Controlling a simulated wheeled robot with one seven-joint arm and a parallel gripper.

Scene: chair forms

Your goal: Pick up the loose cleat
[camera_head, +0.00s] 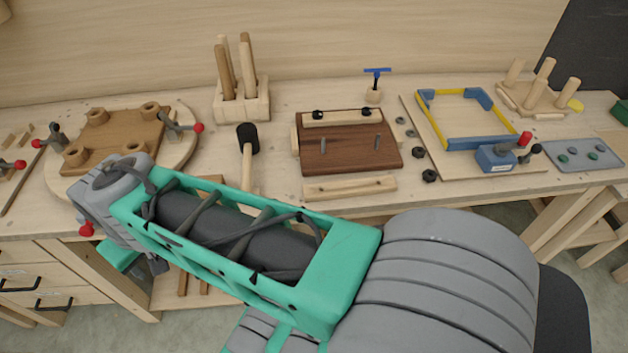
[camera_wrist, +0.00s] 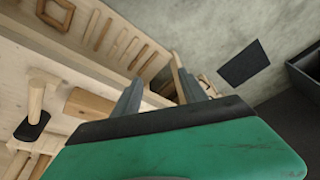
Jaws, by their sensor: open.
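The loose cleat (camera_head: 350,188) is a pale wooden strip with two dark holes. It lies flat near the bench's front edge, just in front of a dark brown board (camera_head: 349,152). A similar pale strip (camera_head: 342,118) with two black knobs sits along that board's back edge. My gripper (camera_wrist: 158,86) is open in the wrist view, with two grey fingers apart and nothing seen between them. In the head view my arm reaches left along the bench front, away from the cleat, and the fingers cannot be made out. I cannot identify the cleat in the wrist view.
A black-headed mallet (camera_head: 248,140) lies left of the board. Several dark knobs and washers (camera_head: 419,153) lie to its right. A peg block (camera_head: 242,101) and a blue-handled tool (camera_head: 375,82) stand behind. A blue-and-yellow frame (camera_head: 466,143) is at right, a round board (camera_head: 180,158) at left.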

